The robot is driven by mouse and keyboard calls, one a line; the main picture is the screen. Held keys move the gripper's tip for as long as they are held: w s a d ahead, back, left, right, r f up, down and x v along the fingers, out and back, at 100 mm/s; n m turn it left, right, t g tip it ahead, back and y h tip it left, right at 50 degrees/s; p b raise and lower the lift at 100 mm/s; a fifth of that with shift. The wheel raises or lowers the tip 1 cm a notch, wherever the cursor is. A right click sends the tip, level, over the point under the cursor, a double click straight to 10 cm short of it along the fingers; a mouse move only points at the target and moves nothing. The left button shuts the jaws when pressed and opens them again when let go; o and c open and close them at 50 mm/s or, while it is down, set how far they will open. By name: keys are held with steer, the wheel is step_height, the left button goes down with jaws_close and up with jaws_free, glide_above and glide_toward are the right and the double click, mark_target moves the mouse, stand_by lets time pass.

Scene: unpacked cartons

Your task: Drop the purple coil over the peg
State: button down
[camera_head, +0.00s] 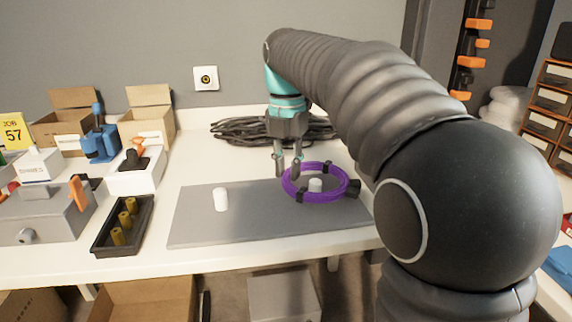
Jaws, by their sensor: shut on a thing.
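The purple coil (322,199), a ring with black ties, is at the right part of the grey board (250,235). My gripper (287,172) reaches down at the coil's left rim and is shut on it. A short white peg (315,185) shows through the coil's opening. I cannot tell whether the coil rests on the board around this peg or hangs a little above it. A second white peg (221,199) stands bare on the left part of the board.
A bundle of black cable (235,131) lies behind the board. To the left are a black tray (122,225) with yellow cylinders, a grey box (45,217), a blue tool (100,142) and open cartons (150,112). My arm covers the right side.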

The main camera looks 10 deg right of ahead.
steer(key=shift+f+b, duration=0.9)
steer(key=shift+f, duration=0.65)
steer(key=c, duration=0.9)
jaws_free()
step_height(320, 180, up, 12)
steer(key=shift+a, duration=0.1)
